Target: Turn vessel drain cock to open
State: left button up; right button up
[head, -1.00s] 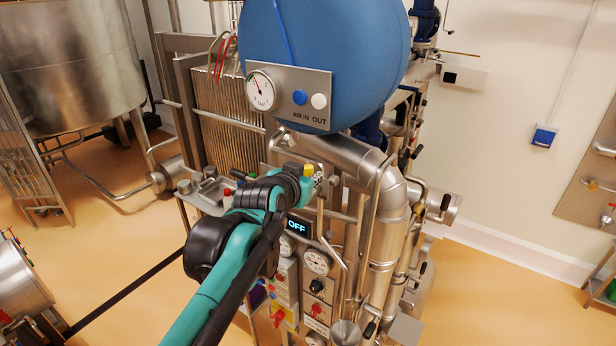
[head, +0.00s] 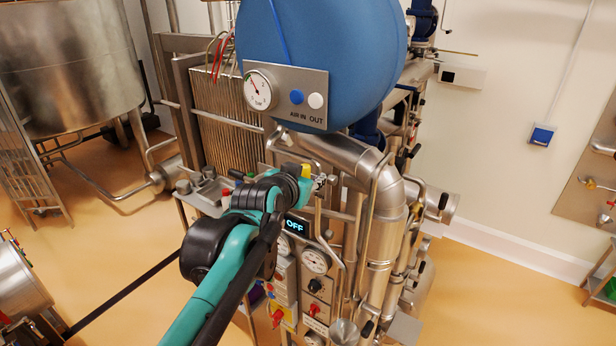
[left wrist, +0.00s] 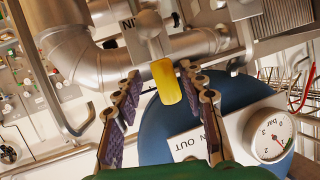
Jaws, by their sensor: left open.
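The vessel is a large blue tank (head: 320,40) at the top of the head view. In the left wrist view its blue wall (left wrist: 155,148) shows behind the fingers. A cock with a yellow handle (left wrist: 167,82) and a metal body (left wrist: 150,27) shows at the upper middle of the left wrist view. My left gripper (left wrist: 160,94) is open, with one finger on each side of the yellow handle and gaps visible. In the head view my left gripper (head: 318,184) is small beneath the tank, and whether it touches the cock cannot be told. My right gripper is not in view.
Large steel pipes (head: 385,215) run close to the right of my gripper. An air panel with a gauge (head: 258,91) hangs above it. Below are an OFF display (head: 296,226), gauges and knobs. The floor (head: 490,290) at the right is open.

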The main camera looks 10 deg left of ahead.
pick_arm(q)
jog(key=d+v, duration=0.1)
jog(key=v, duration=1)
jog(key=shift+s+a, duration=0.3)
jog(key=shift+a, duration=0.2)
